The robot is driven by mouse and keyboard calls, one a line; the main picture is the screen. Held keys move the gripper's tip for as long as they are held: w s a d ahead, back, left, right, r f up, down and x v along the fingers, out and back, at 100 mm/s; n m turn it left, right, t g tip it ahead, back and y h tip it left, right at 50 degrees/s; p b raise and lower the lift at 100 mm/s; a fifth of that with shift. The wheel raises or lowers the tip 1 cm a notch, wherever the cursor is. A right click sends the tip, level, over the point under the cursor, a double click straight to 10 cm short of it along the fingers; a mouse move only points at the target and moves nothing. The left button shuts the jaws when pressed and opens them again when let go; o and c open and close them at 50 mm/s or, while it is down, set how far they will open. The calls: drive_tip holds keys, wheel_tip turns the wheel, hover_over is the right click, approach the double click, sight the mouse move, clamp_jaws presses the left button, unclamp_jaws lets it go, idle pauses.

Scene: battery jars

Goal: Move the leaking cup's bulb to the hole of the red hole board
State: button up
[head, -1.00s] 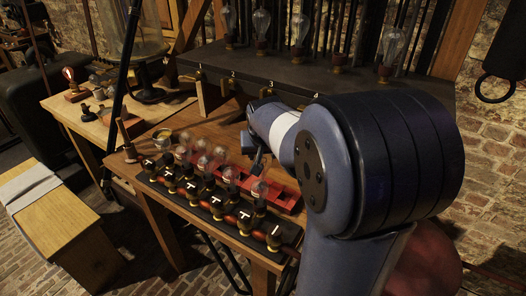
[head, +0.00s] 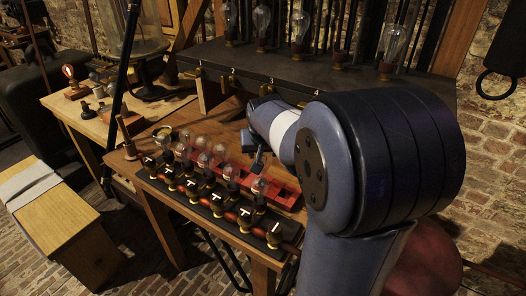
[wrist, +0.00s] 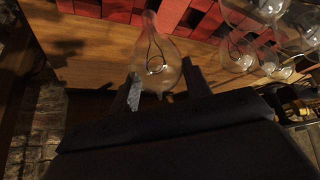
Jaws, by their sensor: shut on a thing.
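My gripper (wrist: 163,88) is shut on a clear glass bulb (wrist: 157,60), which sits between the two fingers in the wrist view. In the head view my gripper (head: 257,163) is over the right part of a row of clear bulbs, with a bulb (head: 259,186) just below it. A dark board (head: 207,207) with several cups and T-marked knobs runs along the table's front edge. I cannot tell which cup leaks, nor whether the held bulb is clear of its cup. The red hole board (head: 287,200) lies behind the row, partly hidden by bulbs and my arm.
Other glass bulbs (wrist: 240,52) stand close to the right of the held one. A dark numbered case (head: 290,85) with more bulbs stands behind.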

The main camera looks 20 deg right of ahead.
drive_tip(key=shift+f+b, duration=1.35)
drive_tip(key=shift+f, duration=0.3)
idle(0.7)
drive_tip(key=o, duration=1.1)
drive_tip(key=shift+o, duration=0.2)
drive_tip(key=p+v, duration=0.1)
drive_tip(key=v, duration=0.9)
drive_tip(key=shift+s+r, duration=0.2)
drive_tip(key=shift+r, duration=0.15)
drive_tip(key=x, duration=1)
drive_tip(key=shift+w, duration=0.25)
